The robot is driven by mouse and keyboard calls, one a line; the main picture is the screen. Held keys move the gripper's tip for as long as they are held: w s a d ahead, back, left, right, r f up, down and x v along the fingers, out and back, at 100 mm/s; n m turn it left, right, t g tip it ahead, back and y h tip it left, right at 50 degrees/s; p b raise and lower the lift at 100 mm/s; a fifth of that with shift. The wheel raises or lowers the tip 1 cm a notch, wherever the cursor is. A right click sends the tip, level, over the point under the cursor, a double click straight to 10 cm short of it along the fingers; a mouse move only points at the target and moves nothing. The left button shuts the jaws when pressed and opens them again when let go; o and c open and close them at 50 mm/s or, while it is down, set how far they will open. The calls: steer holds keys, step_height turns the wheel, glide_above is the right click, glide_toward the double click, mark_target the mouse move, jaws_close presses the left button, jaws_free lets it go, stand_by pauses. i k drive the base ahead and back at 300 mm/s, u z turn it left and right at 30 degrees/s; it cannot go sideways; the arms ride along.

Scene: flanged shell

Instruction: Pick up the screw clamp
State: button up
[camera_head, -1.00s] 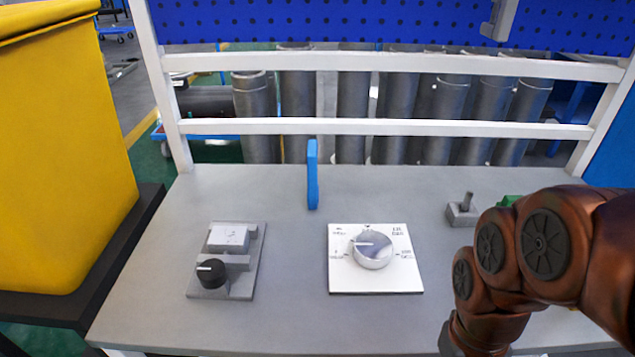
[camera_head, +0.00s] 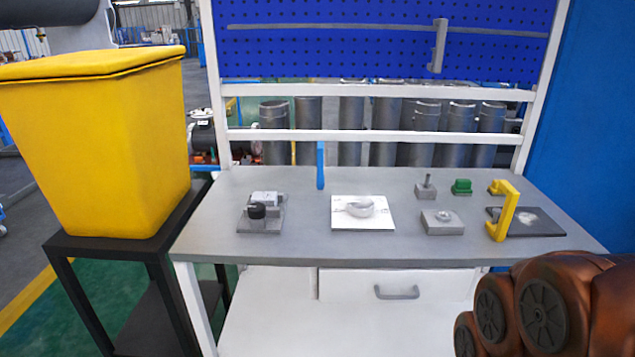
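No thing in view is plainly the screw clamp. A grey long piece (camera_head: 438,46) hangs upright on the blue pegboard above the table. A yellow C-shaped piece (camera_head: 506,210) stands at the right end of the grey table (camera_head: 300,235), by a dark plate (camera_head: 545,224). I cannot tell whether either is the clamp. My gripper is out of view. Only brown links of my arm show at the bottom right, apart from the table things.
On the table are a block with a black knob (camera_head: 257,211), a white dial plate (camera_head: 378,222), a blue upright piece (camera_head: 320,167), a grey block (camera_head: 443,228), a small grey post block (camera_head: 424,189) and a green block (camera_head: 461,187). A yellow bin (camera_head: 110,150) stands left. The table's front-middle is clear.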

mark_target(320, 181)
steer(key=u, duration=0.5)
steer(key=i, duration=0.8)
steer(key=u, duration=0.55)
